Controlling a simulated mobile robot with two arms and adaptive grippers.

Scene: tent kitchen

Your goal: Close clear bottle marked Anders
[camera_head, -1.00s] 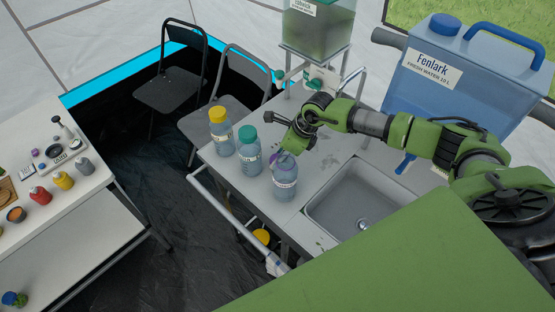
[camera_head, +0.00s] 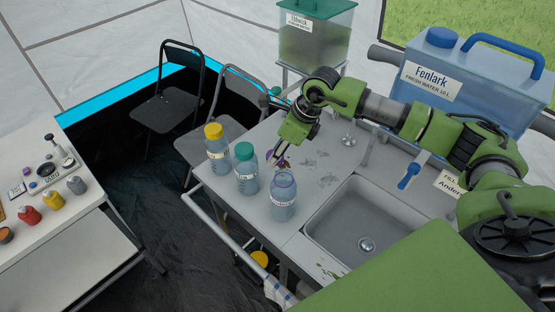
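A clear bluish bottle (camera_head: 283,200) stands upright at the front of the counter, left of the sink. Its label is too small to read surely, and its neck looks open. My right gripper (camera_head: 278,160) is just behind and above this bottle, pointing down. A small purple cap (camera_head: 281,161) shows between its fingers, and the gripper appears shut on it, apart from the bottle. A teal-capped bottle (camera_head: 246,170) and a yellow-capped bottle (camera_head: 217,150) stand to the left. My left gripper is not in view.
The sink (camera_head: 350,228) lies right of the bottles. A blue Fenlark water container (camera_head: 465,85) and a clear dispenser (camera_head: 313,40) stand behind. A card reading "Anders" (camera_head: 450,184) is at the right. A side table (camera_head: 75,230) holds small bottles.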

